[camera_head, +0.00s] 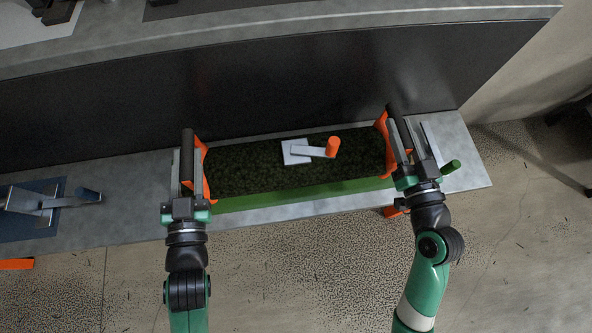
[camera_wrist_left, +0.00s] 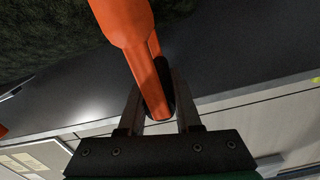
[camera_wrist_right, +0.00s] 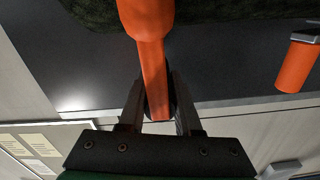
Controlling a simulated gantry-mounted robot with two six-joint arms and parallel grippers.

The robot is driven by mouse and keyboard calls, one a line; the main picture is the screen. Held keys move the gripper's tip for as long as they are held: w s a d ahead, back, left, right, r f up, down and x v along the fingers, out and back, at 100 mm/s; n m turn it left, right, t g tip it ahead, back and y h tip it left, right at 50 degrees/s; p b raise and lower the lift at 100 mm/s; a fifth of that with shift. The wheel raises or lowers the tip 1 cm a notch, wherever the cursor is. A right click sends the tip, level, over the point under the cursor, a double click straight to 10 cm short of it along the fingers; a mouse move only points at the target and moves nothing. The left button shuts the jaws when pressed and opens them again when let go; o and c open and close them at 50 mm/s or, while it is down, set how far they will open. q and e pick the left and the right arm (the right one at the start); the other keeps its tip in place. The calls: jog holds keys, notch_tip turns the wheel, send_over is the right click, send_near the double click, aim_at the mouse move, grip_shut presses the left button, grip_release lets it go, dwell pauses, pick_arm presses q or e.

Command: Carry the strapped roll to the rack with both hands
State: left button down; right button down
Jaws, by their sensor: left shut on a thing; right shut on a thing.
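The strapped roll (camera_head: 250,170) is a long dark-green turf bundle lying lengthwise in the head view, with an orange strap handle at each end. My left gripper (camera_head: 187,165) is shut on the left orange handle (camera_wrist_left: 150,70). My right gripper (camera_head: 400,140) is shut on the right orange handle (camera_wrist_right: 153,70). The turf also shows at the top of the left wrist view (camera_wrist_left: 40,30) and the right wrist view (camera_wrist_right: 225,10). I cannot tell whether the roll touches the grey shelf (camera_head: 110,222) below it. I cannot make out which structure is the rack.
A grey plate and arm with an orange knob (camera_head: 333,147) appear over the roll's middle. A grey bracket on a blue pad (camera_head: 60,200) stands on the shelf at left. A dark panel (camera_head: 270,85) rises behind. A green cylinder (camera_head: 450,167) is beside my right gripper.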

aim_at(188, 183)
pick_arm(q)
jog(key=c, duration=1)
grip_release()
jog(key=shift+f, duration=0.3)
pick_arm(e)
jog(key=c, duration=1)
grip_release()
jog(key=shift+f, duration=0.25)
pick_arm(q)
jog(key=o, duration=0.4)
jog(key=shift+w+r, duration=0.1)
jog(key=shift+w, duration=0.05)
pick_arm(e)
jog(key=o, duration=0.4)
jog(key=shift+w+r, duration=0.1)
pick_arm(q)
jog(key=s, duration=0.5)
jog(key=s+d, duration=0.1)
jog(key=s, duration=0.1)
jog(key=shift+s+d, duration=0.1)
jog(key=shift+s, duration=0.25)
jog(key=shift+w, duration=0.1)
pick_arm(e)
jog(key=s+d, duration=0.1)
jog(key=s, duration=1.1)
jog(key=shift+d, duration=0.4)
